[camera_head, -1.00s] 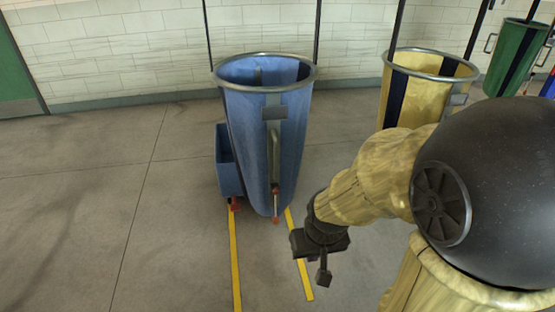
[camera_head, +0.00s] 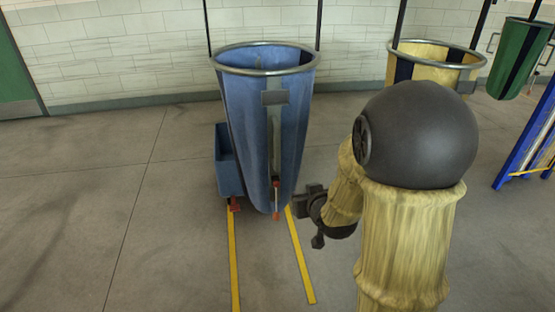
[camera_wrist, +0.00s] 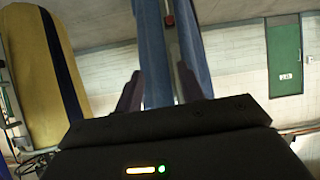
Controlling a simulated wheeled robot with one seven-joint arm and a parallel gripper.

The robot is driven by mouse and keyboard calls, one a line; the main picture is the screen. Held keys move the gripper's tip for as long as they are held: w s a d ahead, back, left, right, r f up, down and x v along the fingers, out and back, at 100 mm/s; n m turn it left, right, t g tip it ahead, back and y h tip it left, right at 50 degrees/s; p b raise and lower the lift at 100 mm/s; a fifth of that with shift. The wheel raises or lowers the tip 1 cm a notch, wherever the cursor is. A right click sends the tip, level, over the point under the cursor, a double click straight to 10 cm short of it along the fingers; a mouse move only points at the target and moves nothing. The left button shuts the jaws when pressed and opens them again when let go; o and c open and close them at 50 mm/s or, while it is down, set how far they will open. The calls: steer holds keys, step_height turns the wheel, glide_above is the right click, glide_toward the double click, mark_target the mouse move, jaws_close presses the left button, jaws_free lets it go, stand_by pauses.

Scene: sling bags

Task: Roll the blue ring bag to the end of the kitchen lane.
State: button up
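The blue ring bag (camera_head: 240,125) hangs tall under a metal ring (camera_head: 222,65) at centre left. A grey upright strip (camera_head: 276,145) runs down its front and ends in a red-tipped lever (camera_head: 276,200). My gripper (camera_head: 306,198) is low, just right of the bag's lower end. In the wrist view its two fingers (camera_wrist: 160,88) stand apart, with blue bag cloth (camera_wrist: 154,50) and the grey strip between or behind them; contact cannot be told. Two yellow floor lines (camera_head: 234,260) run forward from beneath the bag.
A blue box (camera_head: 228,170) is at the bag's left side. A yellow bag (camera_head: 428,75) and a green bag (camera_head: 515,60) hang to the right. A blue frame (camera_head: 530,140) stands at the far right. The floor at left and front is clear.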

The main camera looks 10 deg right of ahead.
mark_target(278, 152)
steer(key=shift+w+a+r+n+t+y+b, duration=0.1)
steer(key=shift+w+a+n+t+y+b, duration=0.2)
steer(key=shift+w+t+y+b, duration=0.7)
steer(key=shift+w+a+r+n+t+y+b, duration=0.1)
steer(key=shift+w+n+t+y+b, duration=0.35)
steer(key=shift+w+t+b, duration=1.05)
steer(key=shift+s+t+p, duration=0.2)
steer(key=shift+t+p, duration=0.1)
steer(key=shift+p, duration=0.05)
steer(key=w+a+p, duration=0.1)
steer(key=w, duration=0.4)
steer(key=w+a+p, duration=0.1)
steer(key=w, duration=0.5)
steer(key=w+a+p, duration=0.1)
steer(key=w, duration=0.5)
steer(key=shift+a, duration=0.15)
jaws_close()
